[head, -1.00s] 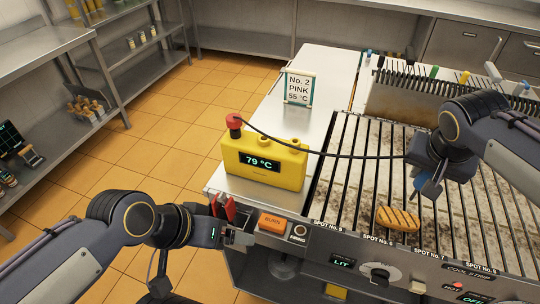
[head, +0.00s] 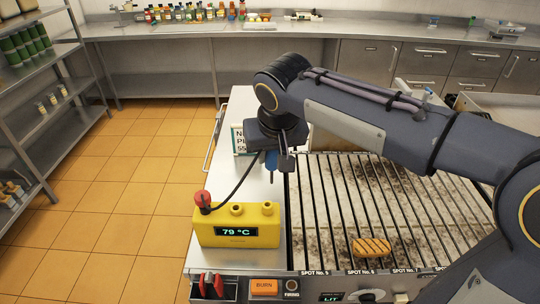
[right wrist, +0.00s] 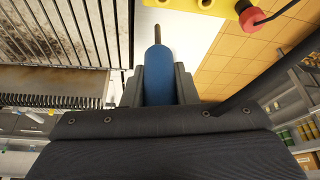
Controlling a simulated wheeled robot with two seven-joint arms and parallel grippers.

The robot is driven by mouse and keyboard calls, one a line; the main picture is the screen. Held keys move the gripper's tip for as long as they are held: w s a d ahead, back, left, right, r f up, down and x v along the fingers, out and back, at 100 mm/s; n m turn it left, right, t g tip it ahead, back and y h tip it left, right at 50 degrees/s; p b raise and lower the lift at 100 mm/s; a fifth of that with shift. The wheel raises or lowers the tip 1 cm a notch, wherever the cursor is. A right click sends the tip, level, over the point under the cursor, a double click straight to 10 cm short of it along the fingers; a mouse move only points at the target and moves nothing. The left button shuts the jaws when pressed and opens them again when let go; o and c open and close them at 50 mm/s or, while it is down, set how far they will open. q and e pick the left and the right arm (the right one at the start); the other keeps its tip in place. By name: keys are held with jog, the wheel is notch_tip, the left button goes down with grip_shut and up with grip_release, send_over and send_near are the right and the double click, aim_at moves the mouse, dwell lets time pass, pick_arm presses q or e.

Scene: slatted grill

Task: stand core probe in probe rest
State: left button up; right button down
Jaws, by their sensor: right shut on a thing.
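The core probe has a blue handle (head: 270,165) and hangs from my right gripper (head: 279,160). In the right wrist view the blue handle (right wrist: 158,78) lies between the two fingers, with its thin metal tip (right wrist: 157,34) beyond them. A dark cable runs from the probe to a red plug (head: 202,199) on the yellow meter (head: 238,234), which reads 79 °C. The meter's top has two raised round collars (head: 237,208); I cannot tell for certain that these are the probe rest. My right gripper is behind and above the meter, apart from it. My left gripper is out of view.
A sign (head: 238,140) stands behind my right gripper, partly hidden. A grilled piece of food (head: 371,247) lies on the slatted grill (head: 330,200). A red-handled thing (head: 211,284) sits in a front holder beside the orange BURN button (head: 264,287). The steel strip around the meter is clear.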

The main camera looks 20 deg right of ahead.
jog(key=shift+w+a+r, duration=0.15)
jog(key=shift+a+r, duration=0.2)
jog(key=shift+a, duration=0.15)
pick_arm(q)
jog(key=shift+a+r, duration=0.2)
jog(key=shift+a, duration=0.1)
pick_arm(e)
jog(key=shift+f, duration=0.15)
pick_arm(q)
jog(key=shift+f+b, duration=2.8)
pick_arm(e)
notch_tip(320, 180, down, 7)
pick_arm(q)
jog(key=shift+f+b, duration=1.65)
pick_arm(e)
jog(key=shift+f, duration=2)
jog(key=c, duration=1.1)
grip_release()
jog(key=shift+r, duration=0.15)
